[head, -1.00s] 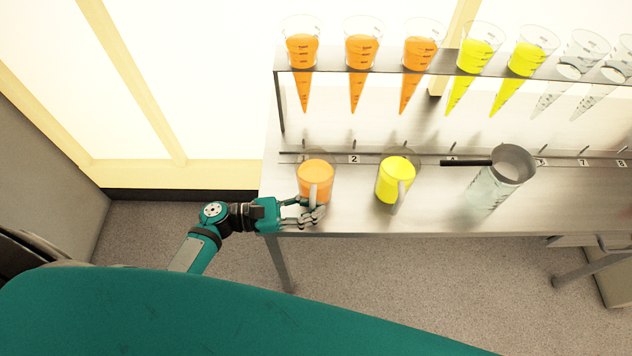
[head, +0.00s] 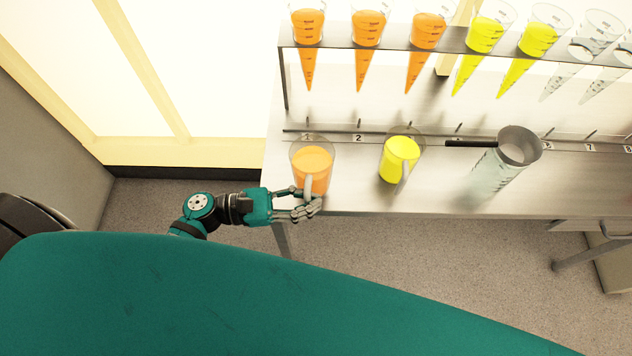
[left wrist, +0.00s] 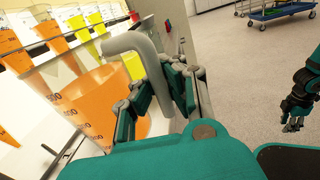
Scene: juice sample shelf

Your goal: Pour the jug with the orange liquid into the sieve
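The jug with the orange liquid (head: 313,162) is at the left end of the steel table, upright or nearly so, and appears slightly raised. My left gripper (head: 306,206) has its fingers on both sides of the jug's grey handle. The left wrist view shows the handle (left wrist: 150,62) between the fingers of this gripper (left wrist: 156,92), closed on it. The grey sieve (head: 520,148), with a dark handle pointing left, sits on top of a tall clear vessel (head: 484,180) at the right. My right gripper (left wrist: 291,125) shows only at the right edge of the left wrist view.
A jug with yellow liquid (head: 400,160) stands between the orange jug and the sieve. A rack (head: 350,45) behind holds several cones with orange and yellow liquid and clear ones. The table front (head: 430,200) is bare. A blue cart (left wrist: 280,10) stands far off.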

